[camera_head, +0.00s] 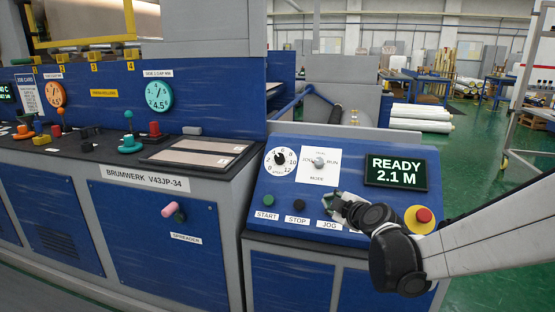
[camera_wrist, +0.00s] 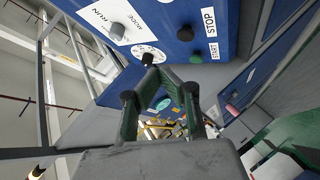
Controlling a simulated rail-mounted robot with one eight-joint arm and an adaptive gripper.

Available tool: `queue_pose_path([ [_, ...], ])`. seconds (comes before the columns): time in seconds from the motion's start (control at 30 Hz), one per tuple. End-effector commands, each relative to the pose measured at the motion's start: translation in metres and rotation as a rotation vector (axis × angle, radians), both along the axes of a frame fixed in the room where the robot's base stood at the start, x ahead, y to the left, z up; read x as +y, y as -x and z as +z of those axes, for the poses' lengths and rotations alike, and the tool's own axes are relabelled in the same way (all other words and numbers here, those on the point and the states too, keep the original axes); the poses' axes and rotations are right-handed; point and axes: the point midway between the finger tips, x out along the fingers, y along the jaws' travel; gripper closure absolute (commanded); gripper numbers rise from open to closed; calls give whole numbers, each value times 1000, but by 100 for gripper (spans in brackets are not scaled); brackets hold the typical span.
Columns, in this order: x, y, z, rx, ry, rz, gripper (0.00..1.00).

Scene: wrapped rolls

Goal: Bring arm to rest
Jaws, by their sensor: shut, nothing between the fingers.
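My arm (camera_head: 470,240) reaches in from the right in the head view and is bent at the wrist. My gripper (camera_head: 333,204) hangs in front of the blue control panel (camera_head: 262,225), near the JOG label. In the wrist view my gripper (camera_wrist: 160,72) has its green fingers drawn together at the tips, with nothing between them. The panel fills the top of that view, with the STOP button (camera_wrist: 185,33) and green START button (camera_wrist: 196,58) in sight. Whether the fingers touch the panel cannot be told. The gripper covers the area around the JOG button.
The panel carries a READY 2.1 M display (camera_head: 396,171), a mode knob (camera_head: 319,162), a speed dial (camera_head: 280,159) and a red emergency stop (camera_head: 424,215) close to my arm. A pink-ended spreader handle (camera_head: 170,209) sticks out at left. Wrapped rolls (camera_head: 421,118) lie behind.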

Motion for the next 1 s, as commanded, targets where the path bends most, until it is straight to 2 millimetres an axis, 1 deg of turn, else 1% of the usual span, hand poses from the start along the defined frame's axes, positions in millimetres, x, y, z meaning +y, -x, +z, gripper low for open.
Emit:
queue_pose_path([
  [0.03, 4, 14, 6, 35, -34, -4, 100],
  [0.2, 14, 55, 17, 163, -159, -39, 100],
  [0.43, 19, 118, 22, 337, -314, -137, 100],
  [0.57, 17, 155, 21, 432, -397, -218, 100],
  [0.77, 11, 214, 13, 559, -516, -374, 100],
  [0.9, 2, 255, 5, 628, -593, -504, 100],
  [1.0, -4, 280, -1, 662, -641, -591, 100],
])
